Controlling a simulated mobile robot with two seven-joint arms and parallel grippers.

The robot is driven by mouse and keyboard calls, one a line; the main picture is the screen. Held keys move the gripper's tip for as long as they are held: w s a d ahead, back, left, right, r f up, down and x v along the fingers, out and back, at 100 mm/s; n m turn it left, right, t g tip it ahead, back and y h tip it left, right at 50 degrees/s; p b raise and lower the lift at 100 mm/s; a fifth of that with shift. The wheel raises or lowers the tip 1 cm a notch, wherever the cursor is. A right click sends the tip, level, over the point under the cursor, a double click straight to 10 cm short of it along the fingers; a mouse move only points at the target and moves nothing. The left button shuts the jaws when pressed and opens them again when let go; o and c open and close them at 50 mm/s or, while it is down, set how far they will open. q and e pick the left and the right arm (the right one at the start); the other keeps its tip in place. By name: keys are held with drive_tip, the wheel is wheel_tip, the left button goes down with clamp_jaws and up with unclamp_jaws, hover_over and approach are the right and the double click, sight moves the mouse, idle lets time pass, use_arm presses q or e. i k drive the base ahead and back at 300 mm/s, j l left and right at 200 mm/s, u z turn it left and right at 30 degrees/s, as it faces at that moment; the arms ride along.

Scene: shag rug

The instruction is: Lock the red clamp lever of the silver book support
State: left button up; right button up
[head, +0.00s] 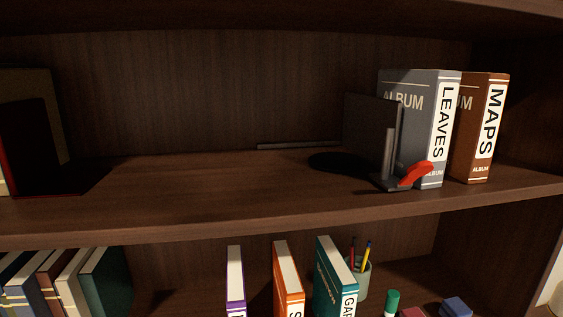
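The silver book support (389,153) stands upright toward the right of the middle shelf. It looks dark grey here, with a lighter front edge. Its red clamp lever (417,174) is at the lower front of the support, near the shelf's front edge, and slants up to the right. The lever partly covers the foot of the grey LEAVES album (447,92). I cannot tell from this view whether the lever is locked. Neither of my grippers shows in the head view.
The brown MAPS album (496,88) stands right of the grey one. A rail (295,146) runs along the shelf's back. A dark red-edged support (30,150) is at far left. The middle shelf's centre (220,185) is clear. The lower shelf holds books and a pencil cup (363,280).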

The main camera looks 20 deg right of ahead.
sight(418, 170)
drive_tip(key=z, duration=1.1)
